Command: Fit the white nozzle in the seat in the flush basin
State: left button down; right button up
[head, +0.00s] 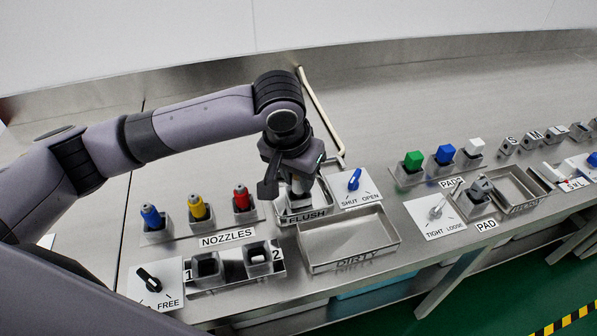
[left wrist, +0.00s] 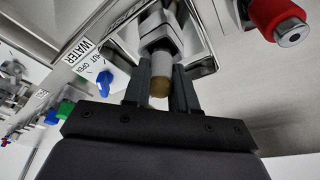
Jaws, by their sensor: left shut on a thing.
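My left gripper (head: 297,183) points down over the flush basin (head: 303,217), and it hides most of what is inside. In the left wrist view the fingers (left wrist: 161,88) are shut on the white nozzle (left wrist: 160,58), a pale cylinder with a tan end. The nozzle lines up with a grey block-like seat inside the basin (left wrist: 204,58). I cannot tell whether the nozzle is in the seat or just above it. My right gripper is in neither view.
Blue (head: 151,217), yellow (head: 197,208) and red (head: 242,199) nozzles stand in holders left of the basin. The blue SHUT/OPEN valve (head: 354,180) is close on its right. The DIRTY tray (head: 350,262) in front is empty.

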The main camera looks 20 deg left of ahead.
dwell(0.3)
pick_arm(q)
jog(key=c, duration=0.8)
grip_release()
jog(key=shift+f, duration=0.1)
